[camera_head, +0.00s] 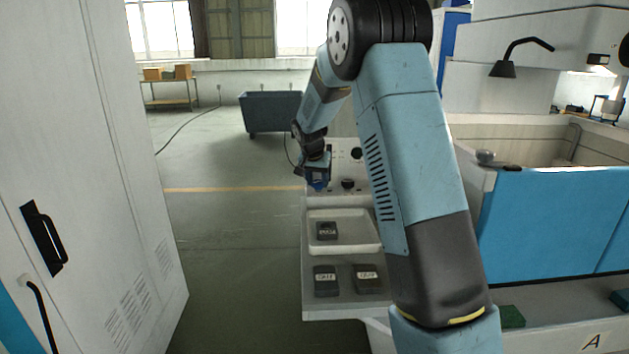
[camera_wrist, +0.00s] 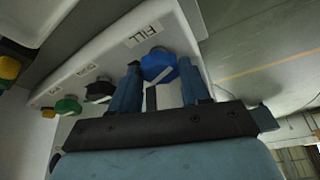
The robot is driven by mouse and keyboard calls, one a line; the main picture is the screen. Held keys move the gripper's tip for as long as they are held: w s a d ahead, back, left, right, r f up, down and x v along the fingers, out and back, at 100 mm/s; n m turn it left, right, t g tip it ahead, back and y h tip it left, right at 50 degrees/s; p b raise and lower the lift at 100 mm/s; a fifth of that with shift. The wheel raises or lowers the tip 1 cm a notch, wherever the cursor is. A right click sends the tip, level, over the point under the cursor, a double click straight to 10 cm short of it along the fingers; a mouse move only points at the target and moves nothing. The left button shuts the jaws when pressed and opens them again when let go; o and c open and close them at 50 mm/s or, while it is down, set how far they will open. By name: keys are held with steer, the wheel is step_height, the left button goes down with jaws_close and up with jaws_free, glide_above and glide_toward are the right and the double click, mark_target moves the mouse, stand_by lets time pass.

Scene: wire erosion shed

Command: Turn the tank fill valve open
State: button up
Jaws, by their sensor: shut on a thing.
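The tank fill valve is a blue knob (camera_wrist: 158,66) with a pale pointer line, beside a white "FILL" label (camera_wrist: 143,34) on a light sloping panel (camera_wrist: 112,54). In the wrist view my gripper (camera_wrist: 158,82) has one finger on each side of the knob and is shut on it. The pointer line runs slantwise across the knob face. In the head view my gripper (camera_head: 317,178) is at the left edge of the panel, and a bit of blue shows at its tip. The knob itself is mostly hidden there.
A pale tray (camera_head: 345,217) holds a dark labelled block (camera_head: 326,231); two more blocks (camera_head: 325,280) (camera_head: 367,278) lie in front. A white cabinet (camera_head: 80,150) stands left.

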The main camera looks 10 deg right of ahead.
steer(key=n, duration=0.1)
steer(key=n+y, duration=0.1)
steer(key=n, duration=0.1)
steer(key=shift+w+r+n+t, duration=0.1)
steer(key=shift+r+n+t, duration=0.1)
steer(key=shift+n+t, duration=0.1)
steer(key=n+y, duration=0.1)
steer(key=n, duration=0.2)
steer(key=shift+d+n+y, duration=0.25)
steer(key=shift+n+y, duration=0.05)
steer(key=shift+y, duration=0.1)
steer(key=n+y, duration=0.1)
steer(key=n, duration=0.2)
steer(key=n+y, duration=0.1)
steer(key=n, duration=0.1)
steer(key=shift+d+n, duration=0.2)
steer(key=shift+n, duration=0.2)
steer(key=shift+f, duration=0.1)
steer(key=shift+d, duration=0.1)
steer(key=o, duration=0.8)
steer(key=shift+f, duration=0.1)
